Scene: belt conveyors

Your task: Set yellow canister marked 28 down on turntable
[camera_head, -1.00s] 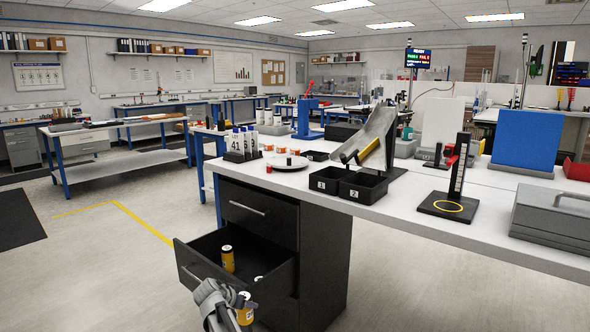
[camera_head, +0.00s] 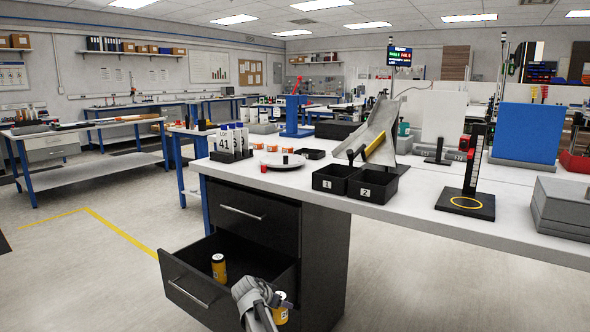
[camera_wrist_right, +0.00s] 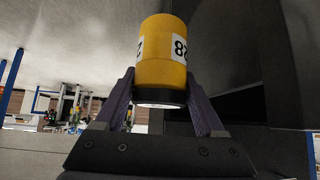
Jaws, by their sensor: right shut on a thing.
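In the head view my right gripper (camera_head: 277,298) is at the bottom, by the front right of the open drawer and below the tabletop. The turntable (camera_head: 272,161) is a pale round disc on the white bench, above and behind the drawer. My left gripper is not in view.
Another yellow canister (camera_head: 218,267) stands in the open black drawer (camera_head: 187,292). Around the turntable are a rack with numbered white bottles (camera_head: 231,155), a small red piece (camera_head: 264,168), orange-and-white pieces and two black bins (camera_head: 329,183). A sloped grey chute (camera_head: 377,133) stands behind the bins.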

